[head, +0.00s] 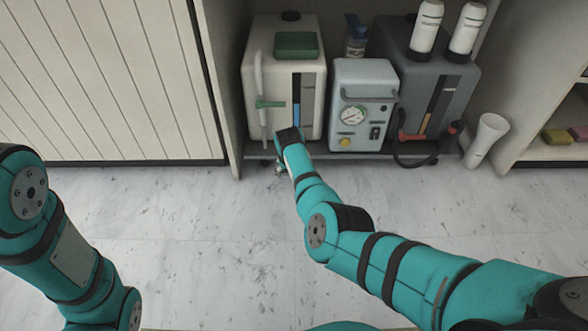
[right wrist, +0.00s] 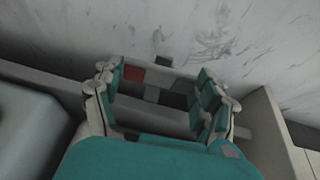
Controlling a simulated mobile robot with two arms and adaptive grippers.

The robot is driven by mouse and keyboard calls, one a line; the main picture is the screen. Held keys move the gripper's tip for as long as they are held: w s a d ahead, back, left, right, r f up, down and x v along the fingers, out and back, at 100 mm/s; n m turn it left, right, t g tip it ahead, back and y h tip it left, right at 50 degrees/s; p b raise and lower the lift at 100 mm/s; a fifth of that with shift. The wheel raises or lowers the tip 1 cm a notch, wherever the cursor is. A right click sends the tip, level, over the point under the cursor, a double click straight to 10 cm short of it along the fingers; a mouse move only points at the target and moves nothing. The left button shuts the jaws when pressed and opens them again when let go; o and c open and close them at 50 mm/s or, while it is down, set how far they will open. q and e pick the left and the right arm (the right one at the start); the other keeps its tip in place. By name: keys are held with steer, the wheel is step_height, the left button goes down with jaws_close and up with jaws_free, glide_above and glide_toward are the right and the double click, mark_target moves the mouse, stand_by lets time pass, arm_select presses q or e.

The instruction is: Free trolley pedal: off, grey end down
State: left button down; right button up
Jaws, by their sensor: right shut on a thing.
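The trolley (head: 345,156) is a low grey platform in the cabinet bay, carrying tanks and a gauge unit. Its edge also crosses the right wrist view (right wrist: 45,83). The pedal (right wrist: 134,74) lies low at the front edge, with a red patch at its left and grey parts beside it. I cannot tell which end is lower. My right gripper (right wrist: 160,88) has its fingers on either side of the pedal and is shut on it. In the head view this gripper (head: 280,168) is at the platform's front left, mostly behind my wrist, which hides the pedal. My left gripper is out of view.
A cream tank (head: 258,75), a pale gauge unit (head: 363,90) and a dark grey tank (head: 445,85) stand close together above the gripper. A dark hose (head: 410,163) hangs at the front right. A slatted cabinet front (head: 110,80) is left. The floor (head: 190,230) is clear.

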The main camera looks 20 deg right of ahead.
steer(key=shift+a+f+h+b, duration=0.1)
steer(key=shift+f+h+b, duration=0.1)
steer(key=shift+h+b, duration=0.6)
steer(key=shift+r+g+b, duration=0.1)
steer(key=shift+g+b, duration=0.2)
steer(key=shift+b, duration=0.05)
steer(key=shift+h, duration=0.3)
steer(key=o, duration=1.2)
steer(key=shift+r, duration=0.1)
step_height(320, 180, up, 10)
